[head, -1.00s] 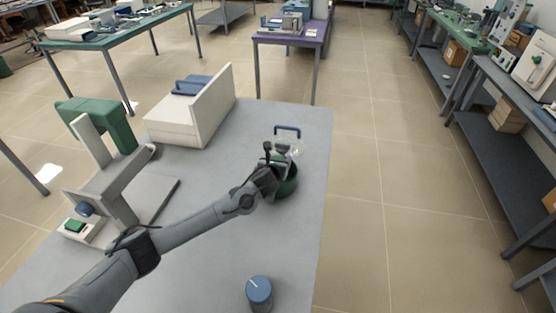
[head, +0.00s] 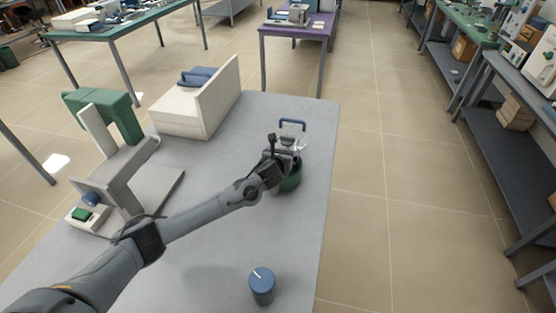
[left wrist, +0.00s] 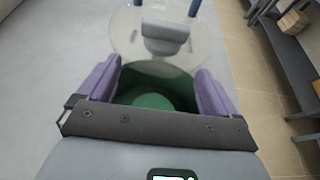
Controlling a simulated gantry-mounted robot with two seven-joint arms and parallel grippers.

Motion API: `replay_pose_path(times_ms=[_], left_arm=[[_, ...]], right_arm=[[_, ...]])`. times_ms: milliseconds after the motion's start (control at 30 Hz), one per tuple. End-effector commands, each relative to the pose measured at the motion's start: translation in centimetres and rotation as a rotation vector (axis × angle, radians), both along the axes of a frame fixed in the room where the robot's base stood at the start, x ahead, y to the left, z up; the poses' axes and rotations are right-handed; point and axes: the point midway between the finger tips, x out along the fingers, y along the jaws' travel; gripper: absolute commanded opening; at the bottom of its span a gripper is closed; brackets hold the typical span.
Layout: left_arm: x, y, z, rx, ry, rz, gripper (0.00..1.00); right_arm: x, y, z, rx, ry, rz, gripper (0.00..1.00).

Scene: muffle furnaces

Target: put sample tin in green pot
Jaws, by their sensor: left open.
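The green pot (head: 291,183) stands near the right edge of the grey table, partly hidden by my left gripper (head: 289,162). In the left wrist view the open pot (left wrist: 152,102) shows between the two purple fingers of my left gripper (left wrist: 156,75), which are spread apart with nothing held between them. A lighter green round area shows inside the pot; I cannot tell whether it is the pot's floor or something in it. A clear round lid (left wrist: 205,40) shows at the pot's far side. I cannot identify the sample tin for certain. My right gripper is not seen.
A blue cylinder (head: 261,287) with a white line on top stands at the table's front. A cream box (head: 190,118) with a blue handle and a grey stand (head: 125,185) with a green head are to the left. The table's middle is clear; its right edge is close to the pot.

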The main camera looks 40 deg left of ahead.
Motion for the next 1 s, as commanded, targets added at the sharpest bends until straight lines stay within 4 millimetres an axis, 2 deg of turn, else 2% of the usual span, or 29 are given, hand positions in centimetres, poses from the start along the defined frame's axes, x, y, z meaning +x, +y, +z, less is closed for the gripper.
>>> replay_pose_path(times_ms=[167,600,800,1000], left_arm=[[-1.8,-0.8,1.3,0.004,0.002,-0.003,0.93],[-8.2,-3.9,4.1,0.001,0.001,-0.004,0.93],[-9.7,-4.6,4.7,0.001,0.001,-0.002,0.93],[-10.1,-4.8,4.8,0.000,0.001,-0.001,0.93]], right_arm=[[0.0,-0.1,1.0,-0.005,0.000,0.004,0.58],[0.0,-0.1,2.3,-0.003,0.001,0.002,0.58],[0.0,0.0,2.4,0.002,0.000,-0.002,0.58],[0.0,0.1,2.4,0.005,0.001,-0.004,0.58]])
